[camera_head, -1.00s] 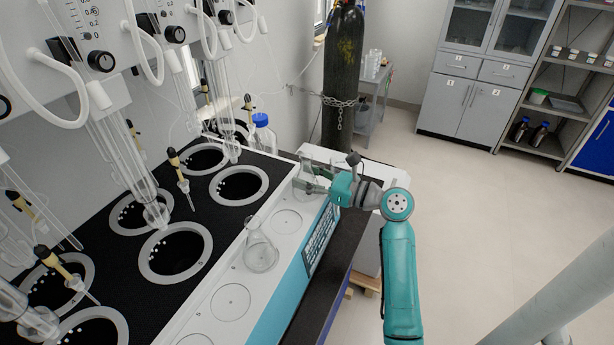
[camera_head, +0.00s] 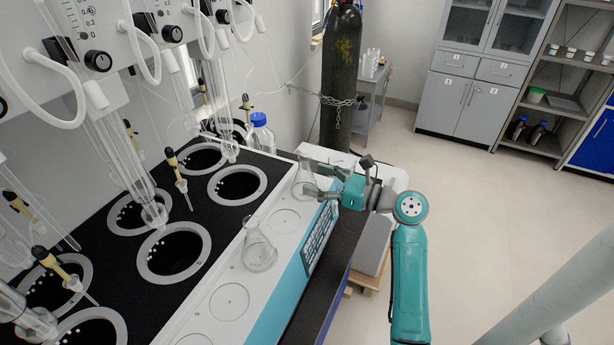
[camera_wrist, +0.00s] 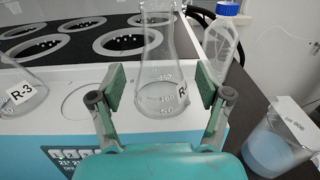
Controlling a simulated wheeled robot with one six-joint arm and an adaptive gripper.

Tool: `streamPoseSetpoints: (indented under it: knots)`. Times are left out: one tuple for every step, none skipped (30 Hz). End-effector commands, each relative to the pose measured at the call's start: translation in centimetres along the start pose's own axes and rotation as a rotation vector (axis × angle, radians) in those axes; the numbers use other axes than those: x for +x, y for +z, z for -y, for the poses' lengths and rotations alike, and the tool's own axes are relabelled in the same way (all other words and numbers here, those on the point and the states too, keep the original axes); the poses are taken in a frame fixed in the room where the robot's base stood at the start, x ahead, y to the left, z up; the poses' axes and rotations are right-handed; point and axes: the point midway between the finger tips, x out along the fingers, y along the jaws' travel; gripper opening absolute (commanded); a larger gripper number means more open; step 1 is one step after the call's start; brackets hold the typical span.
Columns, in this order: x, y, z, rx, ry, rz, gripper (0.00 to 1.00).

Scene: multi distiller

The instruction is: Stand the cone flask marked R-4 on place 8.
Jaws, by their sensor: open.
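A clear cone flask (camera_head: 304,180) stands upright at the far end of the white ledge (camera_head: 262,285). In the wrist view this flask (camera_wrist: 157,70) shows a label at its right side; only "R-" reads, the rest is hidden by a finger. The place mark under the flask cannot be read.
Another cone flask (camera_head: 260,252), marked R-3 in the wrist view (camera_wrist: 20,95), stands nearer on the ledge. An empty ring place (camera_head: 285,222) lies between the flasks. A blue-capped bottle (camera_head: 261,135) stands behind. A beaker of bluish liquid (camera_wrist: 280,142) is at the right in the wrist view.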

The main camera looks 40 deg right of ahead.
Motion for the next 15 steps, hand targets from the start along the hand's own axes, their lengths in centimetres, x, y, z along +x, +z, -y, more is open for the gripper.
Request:
streamPoseSetpoints:
  knots:
    - [-1.2,0.0,0.1,0.001,-0.005,0.000,0.77]
    - [-1.9,-0.1,0.1,0.000,-0.006,0.000,0.77]
    - [-2.7,0.0,0.1,0.000,-0.005,0.000,0.77]
    - [-3.4,0.0,0.1,0.000,-0.006,0.000,0.77]
    - [-3.9,-0.1,0.1,0.000,-0.005,-0.001,0.77]
    - [-4.7,0.0,0.1,0.000,-0.006,0.000,0.77]
    - [-5.2,0.0,0.1,0.000,-0.005,0.000,0.77]
    - [-5.7,0.0,0.1,0.000,-0.004,0.000,0.77]
    - [-6.3,0.0,0.1,0.000,-0.005,0.000,0.77]
    - [-6.7,0.0,0.0,0.000,-0.004,0.000,0.77]
    - [-7.0,0.0,0.1,0.000,-0.003,0.000,0.77]
    - [-7.5,0.0,0.1,0.000,-0.003,0.000,0.77]
    - [-7.7,0.0,0.0,0.000,-0.003,0.000,0.77]
    - [-8.0,0.0,0.0,0.000,-0.002,0.000,0.77]
    - [-8.2,0.0,0.0,0.000,-0.002,-0.001,0.77]
